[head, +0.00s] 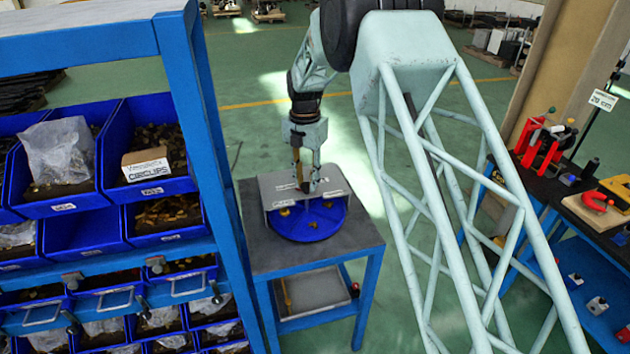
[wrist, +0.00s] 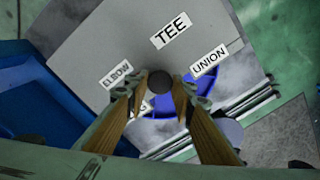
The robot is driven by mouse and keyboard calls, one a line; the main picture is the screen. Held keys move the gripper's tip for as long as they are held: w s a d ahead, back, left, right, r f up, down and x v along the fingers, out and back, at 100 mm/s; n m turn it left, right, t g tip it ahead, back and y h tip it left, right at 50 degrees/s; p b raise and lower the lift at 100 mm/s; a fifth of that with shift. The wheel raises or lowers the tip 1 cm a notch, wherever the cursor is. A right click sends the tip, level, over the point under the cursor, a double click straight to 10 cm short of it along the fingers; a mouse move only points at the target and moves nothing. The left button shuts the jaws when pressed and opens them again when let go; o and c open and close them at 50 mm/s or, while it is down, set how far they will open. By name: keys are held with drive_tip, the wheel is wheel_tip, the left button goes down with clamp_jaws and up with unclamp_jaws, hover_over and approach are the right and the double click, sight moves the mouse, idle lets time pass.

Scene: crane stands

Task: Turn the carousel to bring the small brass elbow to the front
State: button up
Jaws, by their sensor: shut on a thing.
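The blue round carousel (head: 306,232) sits on a small grey-topped table, partly under a grey cover (head: 275,185). Small brass-coloured pieces (head: 312,225) show on its exposed front part; I cannot tell which is the elbow. My gripper (head: 307,186) points down over the middle of the carousel. In the wrist view my gripper (wrist: 159,90) is shut on a dark round knob (wrist: 159,82). Labels on the cover read ELBOW (wrist: 117,74), TEE (wrist: 171,30) and UNION (wrist: 210,61); a further label is mostly hidden by a finger. Blue carousel surface (wrist: 205,92) shows beside the fingers.
A blue rack (head: 185,90) with bins of parts stands close on the left. The carousel's table (head: 265,262) has a lower shelf with a grey tray (head: 312,290). A dark-topped workbench (head: 548,190) with tools stands at the right. Green floor lies open behind.

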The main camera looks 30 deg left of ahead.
idle(0.3)
drive_tip(key=o, duration=1.2)
drive_tip(key=shift+c, duration=0.2)
drive_tip(key=shift+r, duration=0.15)
wheel_tip(320, 180, up, 12)
idle(0.5)
